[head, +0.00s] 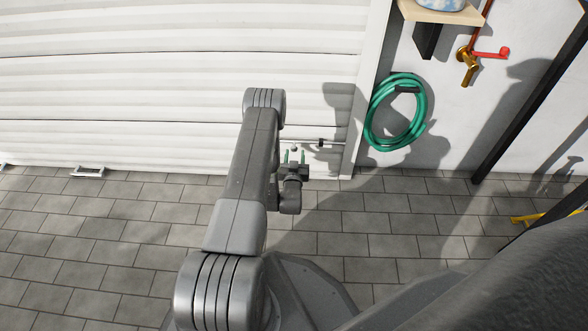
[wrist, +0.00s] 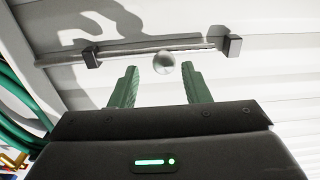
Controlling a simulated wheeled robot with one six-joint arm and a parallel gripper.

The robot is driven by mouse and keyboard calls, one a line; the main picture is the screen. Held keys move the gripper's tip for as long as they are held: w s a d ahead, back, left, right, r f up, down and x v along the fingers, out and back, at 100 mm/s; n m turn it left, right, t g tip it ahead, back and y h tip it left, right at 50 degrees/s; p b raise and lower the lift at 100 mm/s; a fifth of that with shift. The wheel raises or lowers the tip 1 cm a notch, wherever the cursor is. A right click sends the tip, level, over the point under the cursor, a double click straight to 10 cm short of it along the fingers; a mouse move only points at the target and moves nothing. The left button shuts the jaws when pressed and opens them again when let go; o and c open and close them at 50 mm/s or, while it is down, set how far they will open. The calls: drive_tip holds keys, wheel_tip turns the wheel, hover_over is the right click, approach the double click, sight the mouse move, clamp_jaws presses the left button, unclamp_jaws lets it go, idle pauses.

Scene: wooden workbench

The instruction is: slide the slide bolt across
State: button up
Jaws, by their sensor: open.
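The slide bolt is a thin metal rod (head: 336,143) low on the white shutter door, near its right edge. In the wrist view the rod (wrist: 125,51) runs across between two dark brackets. Its pale round knob (wrist: 164,62) sits between the brackets, nearer the right one. My gripper (wrist: 160,70) is open, its green fingers either side of the knob's line, with the knob at or just beyond the fingertips. I cannot tell whether they touch it. In the head view my gripper (head: 295,157) is just below the bolt, and my arm hides part of it.
A coiled green hose (head: 424,105) hangs on the wall right of the door. A brass tap (head: 468,68) with a red handle is above it, beside a wooden shelf (head: 445,15). Grey paving (head: 120,215) lies below, with a floor bracket (head: 88,172) at left.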

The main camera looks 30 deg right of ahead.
sight(292, 150)
drive_tip(key=p+v, duration=0.2)
drive_tip(key=v, duration=0.8)
drive_tip(key=shift+d, duration=0.1)
drive_tip(key=b+x, duration=0.4)
drive_tip(key=x, duration=0.9)
drive_tip(key=shift+w, duration=0.6)
drive_tip(key=shift+w+a, duration=0.2)
drive_tip(key=shift+a, duration=0.3)
drive_tip(key=shift+r, duration=0.1)
